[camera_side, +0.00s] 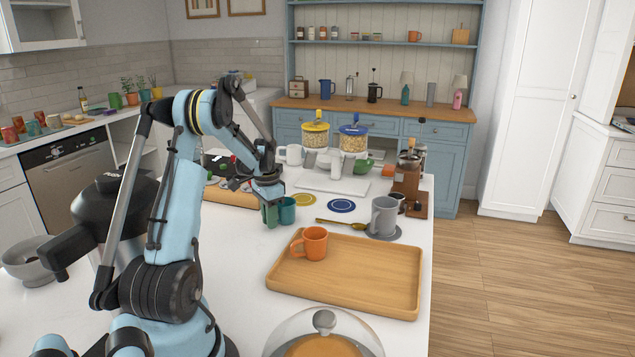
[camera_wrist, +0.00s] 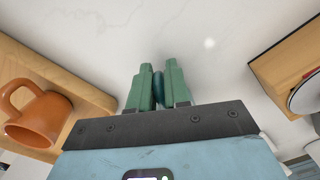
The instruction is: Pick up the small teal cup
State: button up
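The small teal cup (camera_side: 288,211) is at the left-middle of the white counter, left of the blue round coaster. My gripper (camera_side: 270,214) points down right against it, its green fingers on the cup's left side in the side view. In the wrist view a narrow teal part of the cup (camera_wrist: 158,89) fills the gap between the fingertips (camera_wrist: 158,72), touching both. My gripper looks shut on it. The fingers hide the rest of the cup there. I cannot tell whether the cup touches the counter.
A wooden tray (camera_side: 390,288) with an orange mug (camera_side: 312,243) lies at front right. A grey mug (camera_side: 383,216), gold spoon (camera_side: 341,223), blue coaster (camera_side: 340,205) and yellow coaster (camera_side: 304,199) are near. A glass dome (camera_side: 325,335) stands in front.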

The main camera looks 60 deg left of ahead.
jog(key=shift+r, duration=0.1)
grip_shut()
jog(key=shift+r, duration=0.55)
notch_tip(320, 180, up, 3)
jog(key=shift+f, duration=0.1)
jog(key=w+d+r, duration=0.5)
jog(key=d+r, duration=0.2)
jog(key=d, duration=0.3)
jog(key=w+a+f, duration=0.1)
jog(key=w, duration=0.3)
jog(key=w+a+f, duration=0.2)
jog(key=w, duration=0.2)
jog(key=w+a+f, duration=0.1)
jog(key=w, duration=0.3)
jog(key=shift+a+f, duration=0.2)
jog(key=shift+f, duration=0.1)
jog(key=shift+w+f, duration=0.4)
jog(key=shift+w, duration=0.1)
jog(key=shift+w+d+r+g+y, duration=0.2)
jog(key=shift+d+r+g+y, duration=0.1)
jog(key=shift+d+y, duration=0.5)
jog(key=shift+w+d+r+g+y, duration=0.3)
jog(key=shift+d+y, duration=0.15)
jog(key=shift+y, duration=0.55)
jog(key=shift+w+d+r+g+y, duration=0.2)
jog(key=shift+d+r+y, duration=0.1)
jog(key=shift+d+y, duration=0.5)
jog(key=shift+d+r+y, duration=0.15)
jog(key=shift+r+y, duration=0.25)
